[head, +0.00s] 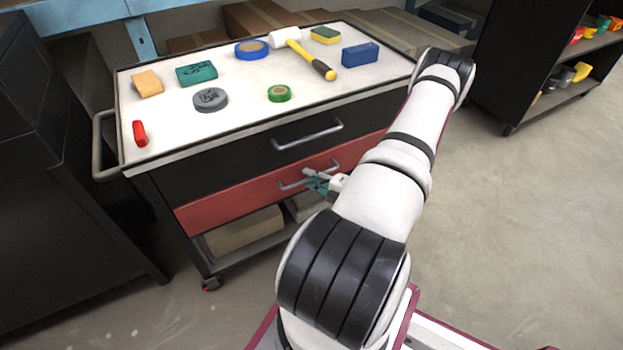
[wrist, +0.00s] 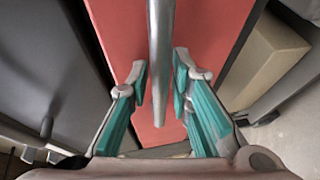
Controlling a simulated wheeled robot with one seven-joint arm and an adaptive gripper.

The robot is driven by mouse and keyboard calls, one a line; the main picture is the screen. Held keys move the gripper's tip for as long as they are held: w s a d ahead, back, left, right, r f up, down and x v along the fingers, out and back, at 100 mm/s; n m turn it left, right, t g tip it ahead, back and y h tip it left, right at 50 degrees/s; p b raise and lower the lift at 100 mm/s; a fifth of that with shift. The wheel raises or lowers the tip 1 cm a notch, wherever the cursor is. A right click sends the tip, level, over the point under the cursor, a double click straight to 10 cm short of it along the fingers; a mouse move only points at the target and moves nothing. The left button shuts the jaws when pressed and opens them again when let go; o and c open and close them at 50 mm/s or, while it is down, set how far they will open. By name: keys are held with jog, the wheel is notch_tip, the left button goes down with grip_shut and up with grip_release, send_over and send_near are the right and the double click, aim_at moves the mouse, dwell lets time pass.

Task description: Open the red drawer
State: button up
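The red drawer (head: 232,207) is the lower drawer of a black cart, under a black drawer. Its front looks flush with the cart, and it has a grey bar handle (head: 294,184). In the wrist view the red front (wrist: 215,40) fills the middle, with the handle bar (wrist: 160,60) running down between the fingers. My gripper (head: 315,183) is at the handle, partly hidden by my arm in the head view. In the wrist view its teal-padded fingers (wrist: 160,85) are open on both sides of the bar, with gaps between pads and bar.
The cart top (head: 235,110) holds a hammer (head: 305,55), tape rolls, blocks and a red item (head: 140,133). Boxes (head: 245,232) sit on the cart's lower shelf. A dark cabinet (head: 60,200) stands at left, and a shelf unit (head: 530,60) at back right. The floor at right (head: 520,200) is clear.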

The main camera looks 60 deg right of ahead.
grip_shut()
jog(key=s+a, duration=0.8)
jog(key=s, duration=0.5)
jog(key=s+a+p, duration=0.1)
jog(key=s+a, duration=0.7)
jog(key=s, duration=0.5)
jog(key=shift+s, duration=0.1)
grip_release()
